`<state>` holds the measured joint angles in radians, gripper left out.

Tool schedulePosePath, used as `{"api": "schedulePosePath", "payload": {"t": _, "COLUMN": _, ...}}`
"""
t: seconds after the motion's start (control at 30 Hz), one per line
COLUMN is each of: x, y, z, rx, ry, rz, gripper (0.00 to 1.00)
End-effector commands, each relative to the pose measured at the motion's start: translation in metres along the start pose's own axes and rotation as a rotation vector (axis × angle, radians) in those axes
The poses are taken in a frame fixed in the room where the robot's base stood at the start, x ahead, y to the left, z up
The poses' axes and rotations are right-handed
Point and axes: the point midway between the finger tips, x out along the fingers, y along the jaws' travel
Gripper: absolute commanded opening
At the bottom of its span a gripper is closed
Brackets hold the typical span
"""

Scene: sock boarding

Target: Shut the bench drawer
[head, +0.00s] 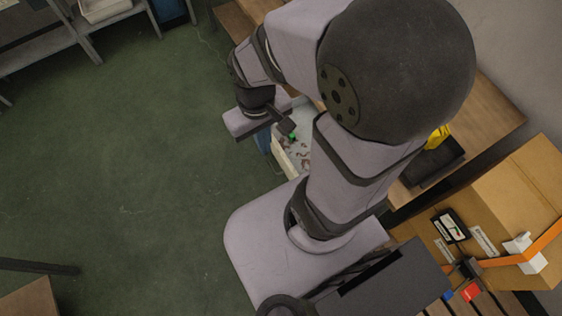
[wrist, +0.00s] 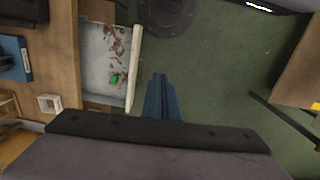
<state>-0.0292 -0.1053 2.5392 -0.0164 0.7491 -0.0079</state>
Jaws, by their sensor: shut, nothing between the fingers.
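The bench drawer (wrist: 103,62) stands open, pulled out from the wooden bench (wrist: 66,50). Its pale front panel (wrist: 133,68) faces the open floor. Brown scraps and a small green item (wrist: 115,78) lie inside it. In the head view the drawer (head: 292,160) shows only partly, behind my arm. My gripper's blue fingers (wrist: 160,80) are shut and empty. They are on the floor side of the front panel, with a visible gap to it in the wrist view. In the head view the blue fingers (head: 263,142) are partly hidden under my wrist.
Green floor (head: 120,160) is clear on the left. A shelf (head: 45,50) stands at the top left. Cardboard boxes (head: 515,195) are at the right. A blue item (wrist: 22,60) and a small white frame (wrist: 49,103) are on the bench side in the wrist view.

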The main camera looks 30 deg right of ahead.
Motion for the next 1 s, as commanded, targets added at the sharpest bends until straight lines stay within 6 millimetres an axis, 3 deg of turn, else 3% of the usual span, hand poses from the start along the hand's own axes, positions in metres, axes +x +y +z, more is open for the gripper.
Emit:
{"api": "schedulePosePath", "payload": {"t": 0.03, "x": 0.018, "y": -0.003, "z": 0.002, "rx": -0.033, "ry": -0.031, "rz": 0.008, "gripper": 0.0}}
{"api": "schedulePosePath", "payload": {"t": 0.53, "x": 0.172, "y": -0.024, "z": 0.023, "rx": -0.563, "ry": -0.534, "rz": 0.264, "gripper": 0.0}}
{"api": "schedulePosePath", "payload": {"t": 1.0, "x": 0.298, "y": -0.046, "z": 0.007, "rx": -0.987, "ry": -0.978, "rz": 0.746, "gripper": 0.0}}
